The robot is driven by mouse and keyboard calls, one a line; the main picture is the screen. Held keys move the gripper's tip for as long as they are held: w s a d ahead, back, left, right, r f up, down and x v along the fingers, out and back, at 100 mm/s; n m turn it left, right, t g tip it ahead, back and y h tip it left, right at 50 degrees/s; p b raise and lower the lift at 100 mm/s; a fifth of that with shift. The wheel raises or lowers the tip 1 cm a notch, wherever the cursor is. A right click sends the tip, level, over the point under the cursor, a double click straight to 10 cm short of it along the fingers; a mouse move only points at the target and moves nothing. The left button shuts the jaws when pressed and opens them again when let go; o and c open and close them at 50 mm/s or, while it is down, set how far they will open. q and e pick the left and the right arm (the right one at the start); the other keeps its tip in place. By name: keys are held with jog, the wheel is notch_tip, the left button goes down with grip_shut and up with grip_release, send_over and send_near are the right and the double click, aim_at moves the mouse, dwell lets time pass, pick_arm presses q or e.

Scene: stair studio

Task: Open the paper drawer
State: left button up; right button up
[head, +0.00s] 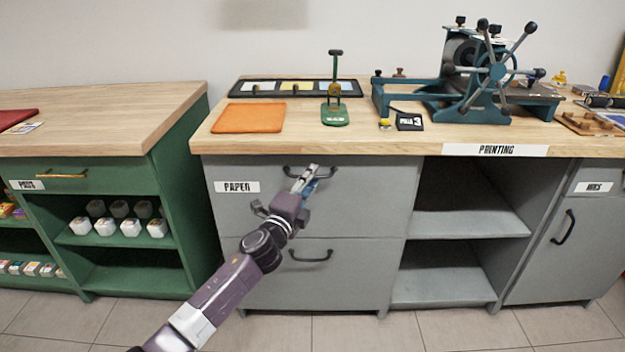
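The paper drawer (240,207) is the upper grey drawer under the wooden counter, with a white label reading PAPER (237,187). Its front looks flush with the cabinet, so it is shut. Its dark bar handle (327,176) is near the top of the front. My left gripper (309,176) is at this handle, and its fingers overlap the handle's left part and middle. I cannot tell whether the fingers are closed around the bar or only in front of it. My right gripper is not in view.
A lower grey drawer (290,283) with its own handle is below. Open shelves (460,222) are to the right. A green cabinet (90,173) is at the left. The counter holds an orange cloth (249,118), a small green press (335,112) and a large printing press (480,80).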

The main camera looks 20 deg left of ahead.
pick_arm(q)
jog(key=shift+w+d, duration=0.1)
jog(key=shift+w, duration=0.4)
grip_shut()
